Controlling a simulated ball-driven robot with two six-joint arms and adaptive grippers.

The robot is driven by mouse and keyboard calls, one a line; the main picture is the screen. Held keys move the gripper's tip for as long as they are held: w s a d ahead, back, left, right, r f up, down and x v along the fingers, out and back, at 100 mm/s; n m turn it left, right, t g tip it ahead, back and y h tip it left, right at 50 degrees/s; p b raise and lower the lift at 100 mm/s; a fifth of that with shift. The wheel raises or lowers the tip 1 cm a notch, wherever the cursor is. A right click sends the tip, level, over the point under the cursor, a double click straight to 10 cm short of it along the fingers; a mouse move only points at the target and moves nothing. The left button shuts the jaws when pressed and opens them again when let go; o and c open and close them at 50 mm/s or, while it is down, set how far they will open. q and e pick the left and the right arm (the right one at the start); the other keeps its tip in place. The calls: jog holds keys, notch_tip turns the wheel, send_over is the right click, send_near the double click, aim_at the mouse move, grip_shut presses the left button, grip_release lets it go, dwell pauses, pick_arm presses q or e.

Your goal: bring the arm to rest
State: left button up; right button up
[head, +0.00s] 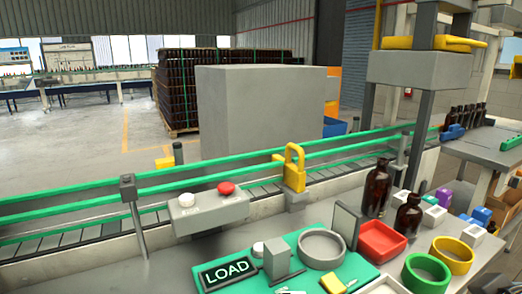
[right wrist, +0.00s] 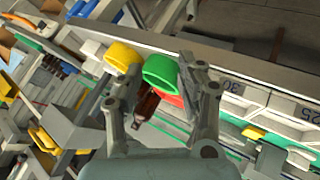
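My right gripper (right wrist: 160,68) shows in the right wrist view with its two fingers spread apart. Nothing is clasped between them; a green ring (right wrist: 160,72), a yellow ring (right wrist: 122,56) and an amber bottle (right wrist: 146,106) appear beyond the fingers. Neither gripper shows in the head view, so my left gripper is out of sight. In the head view a tall amber bottle (head: 376,192) and a shorter amber bottle (head: 408,216) stand upright on the table at the right.
A red tray (head: 381,242), a green ring (head: 427,273), a yellow ring (head: 452,255) and a LOAD sign (head: 228,270) crowd the near table. A button box (head: 207,208) and a conveyor with green rails (head: 90,190) lie behind.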

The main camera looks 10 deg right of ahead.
jog(key=s+a+f+m+g+y, duration=0.2)
jog(key=s+a+f+g+y, duration=0.15)
jog(key=s+a, duration=0.45)
jog(key=s+d+f+g+b, duration=0.1)
jog(key=f+b, duration=0.1)
jog(key=f, duration=0.9)
jog(key=s+d+f+b, duration=0.2)
jog(key=f, duration=0.8)
jog(key=s+d+f+g+b, duration=0.1)
jog(key=f+b, duration=0.1)
jog(key=f, duration=0.9)
jog(key=s+d+f+g+b, duration=0.1)
jog(key=s+f+b, duration=0.3)
jog(key=s+f, duration=1.4)
notch_tip(320, 180, down, 2)
jog(key=shift+s+f, duration=0.1)
jog(key=shift+s, duration=0.1)
jog(key=shift+g, duration=0.25)
